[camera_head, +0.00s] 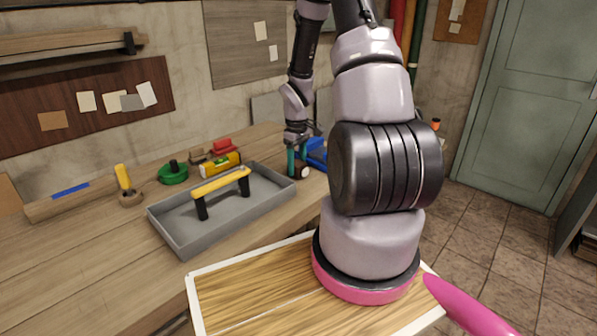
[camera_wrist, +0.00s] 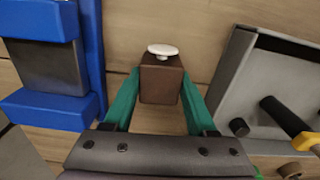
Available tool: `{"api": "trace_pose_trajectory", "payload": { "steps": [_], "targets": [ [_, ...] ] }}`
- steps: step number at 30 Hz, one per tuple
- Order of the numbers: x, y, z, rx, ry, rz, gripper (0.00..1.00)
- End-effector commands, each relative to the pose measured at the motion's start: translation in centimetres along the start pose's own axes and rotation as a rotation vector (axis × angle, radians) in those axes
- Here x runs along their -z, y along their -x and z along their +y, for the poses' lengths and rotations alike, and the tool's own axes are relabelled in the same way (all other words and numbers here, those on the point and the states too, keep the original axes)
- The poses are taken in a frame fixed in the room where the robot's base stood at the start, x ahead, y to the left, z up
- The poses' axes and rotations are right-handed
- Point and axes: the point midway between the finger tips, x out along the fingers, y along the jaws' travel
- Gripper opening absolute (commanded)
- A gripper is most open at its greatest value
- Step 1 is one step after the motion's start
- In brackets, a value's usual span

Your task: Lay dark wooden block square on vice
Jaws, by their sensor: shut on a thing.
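The dark wooden block (camera_wrist: 160,84) sits between the teal fingertips of my gripper (camera_wrist: 159,92) in the wrist view, with a white round knob (camera_wrist: 163,50) at its far end. My gripper is shut on it. In the head view my gripper (camera_head: 297,163) is small and low over the bench, with the block (camera_head: 300,170) partly hidden by it. The blue vice (camera_head: 316,152) is just right of the gripper there, partly covered by my arm. In the wrist view the vice (camera_wrist: 97,50) is left of the block and apart from it, with a grey gap between its blue jaws.
A grey tray (camera_head: 174,236) with a yellow-handled tool (camera_head: 222,184) lies left of the gripper; it also shows at right in the wrist view (camera_wrist: 229,75). A yellow level (camera_head: 222,165), green round item (camera_head: 173,174) and yellow-handled tool (camera_head: 124,180) stand behind. The bench's front left is clear.

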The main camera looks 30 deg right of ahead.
Motion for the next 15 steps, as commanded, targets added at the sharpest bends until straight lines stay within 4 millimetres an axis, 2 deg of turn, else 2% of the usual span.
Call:
{"api": "trace_pose_trajectory", "payload": {
  "steps": [15],
  "targets": [
    [0.1, 4.2, 0.1, -0.002, -0.001, 0.002, 0.0]
  ]
}}
